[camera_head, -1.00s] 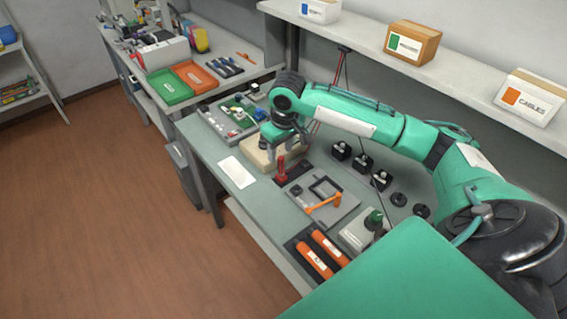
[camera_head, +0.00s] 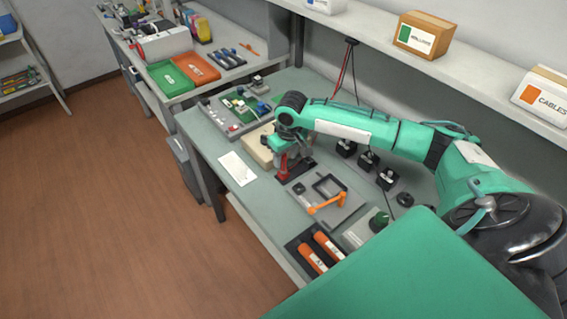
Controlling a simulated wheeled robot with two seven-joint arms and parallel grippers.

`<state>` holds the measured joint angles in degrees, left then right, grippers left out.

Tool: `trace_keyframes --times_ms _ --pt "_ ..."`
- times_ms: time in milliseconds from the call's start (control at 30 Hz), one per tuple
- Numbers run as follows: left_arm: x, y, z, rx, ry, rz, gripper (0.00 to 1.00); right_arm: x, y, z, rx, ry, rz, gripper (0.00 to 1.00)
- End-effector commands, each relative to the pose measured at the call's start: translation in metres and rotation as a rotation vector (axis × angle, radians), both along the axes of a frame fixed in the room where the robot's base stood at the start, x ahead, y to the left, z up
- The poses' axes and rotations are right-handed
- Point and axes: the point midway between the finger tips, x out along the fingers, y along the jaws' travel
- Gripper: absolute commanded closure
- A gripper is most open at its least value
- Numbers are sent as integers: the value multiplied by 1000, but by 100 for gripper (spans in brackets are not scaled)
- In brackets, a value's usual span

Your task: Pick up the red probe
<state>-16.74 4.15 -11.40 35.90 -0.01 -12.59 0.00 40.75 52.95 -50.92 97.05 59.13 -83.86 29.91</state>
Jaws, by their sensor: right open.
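The red probe (camera_head: 284,170) stands upright at the dark pad on the grey-green workbench. In the head view its upper end is partly hidden by my right gripper. My right gripper (camera_head: 287,156) comes in from the right and points down at the probe's upper part, its jaws open. I cannot tell whether the fingers are around the probe or just behind it. My left gripper is not in view.
A beige block (camera_head: 257,148) lies just left of the gripper. A grey plate with an orange handle (camera_head: 326,204) is in front. Black blocks (camera_head: 367,161) stand to the right, orange cylinders (camera_head: 328,245) nearer. A white sheet (camera_head: 237,168) lies on the bench's left side.

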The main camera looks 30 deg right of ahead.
Motion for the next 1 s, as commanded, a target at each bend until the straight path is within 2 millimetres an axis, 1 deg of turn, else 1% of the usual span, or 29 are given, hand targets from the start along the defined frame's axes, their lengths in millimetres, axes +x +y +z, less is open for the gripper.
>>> trace_keyframes --times_ms 33,100,233,333,533,567,600,767,800,1000 --pt "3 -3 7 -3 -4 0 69 1 2 -5 0 5 0 55" --pt "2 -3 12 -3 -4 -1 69 5 4 -15 1 4 -1 55" --pt "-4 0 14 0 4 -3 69 7 3 -33 -1 2 -1 55" --pt "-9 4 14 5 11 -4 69 8 3 -39 -1 1 0 55" --pt "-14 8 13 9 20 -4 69 8 3 -40 -1 1 1 55" --pt "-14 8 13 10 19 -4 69 8 3 -40 -1 1 1 58" --pt "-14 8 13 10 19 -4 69 8 3 -40 -1 1 1 66" --pt "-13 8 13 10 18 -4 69 8 3 -40 -1 1 1 98" --pt "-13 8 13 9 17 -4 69 8 3 -40 -1 1 1 100" --pt "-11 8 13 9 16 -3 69 8 3 -40 -1 1 1 100"
